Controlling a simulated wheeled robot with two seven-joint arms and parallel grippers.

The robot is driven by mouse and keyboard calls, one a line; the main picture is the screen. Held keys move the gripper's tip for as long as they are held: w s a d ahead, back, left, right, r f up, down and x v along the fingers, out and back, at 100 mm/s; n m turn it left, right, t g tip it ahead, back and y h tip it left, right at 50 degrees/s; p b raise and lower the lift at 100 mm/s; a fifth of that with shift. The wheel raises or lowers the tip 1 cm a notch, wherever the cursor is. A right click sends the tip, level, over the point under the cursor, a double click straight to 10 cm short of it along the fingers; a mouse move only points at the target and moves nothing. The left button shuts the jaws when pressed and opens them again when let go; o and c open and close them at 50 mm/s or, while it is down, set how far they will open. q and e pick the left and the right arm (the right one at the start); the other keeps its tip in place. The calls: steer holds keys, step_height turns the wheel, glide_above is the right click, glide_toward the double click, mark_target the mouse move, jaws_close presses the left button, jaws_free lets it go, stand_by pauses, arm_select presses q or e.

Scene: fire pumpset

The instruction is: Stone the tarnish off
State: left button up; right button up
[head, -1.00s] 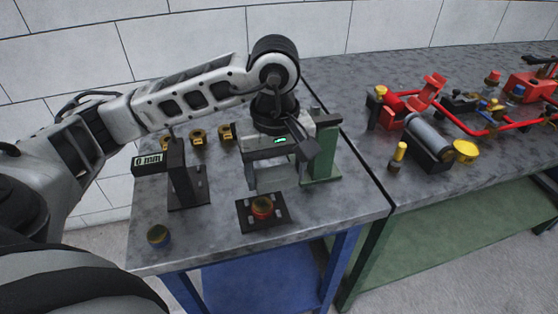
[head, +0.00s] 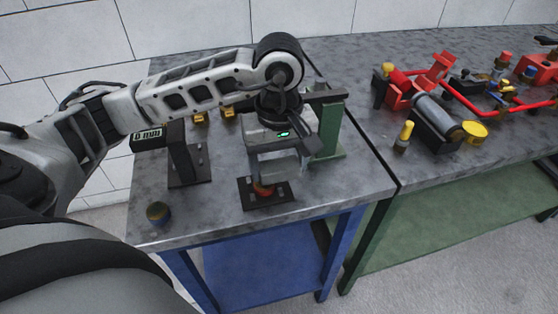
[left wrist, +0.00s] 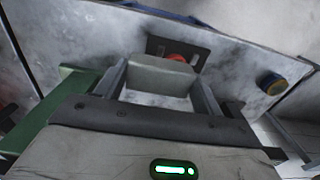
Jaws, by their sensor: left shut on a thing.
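My left gripper (head: 280,168) is shut on a grey block-shaped stone (left wrist: 160,72), held between its two fingers. The stone is over or just beside a round orange-red piece (head: 262,189), which sits in a black square fixture (head: 284,199) on the bench. The piece's top is mostly hidden by the stone and gripper. In the left wrist view the piece (left wrist: 178,57) shows as a red edge just beyond the stone. I cannot tell whether stone and piece touch. My right gripper is not in view.
A gauge stand (head: 183,155) with a "0 mm" display stands to the left. A blue round piece with an olive top (head: 158,213) lies near the front-left bench edge. A green stand (head: 329,140) is right of the gripper. Red pump parts (head: 437,70) fill the right bench.

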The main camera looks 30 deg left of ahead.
arm_select(q)
steer(key=shift+f+b, duration=1.15)
steer(key=shift+b, duration=0.15)
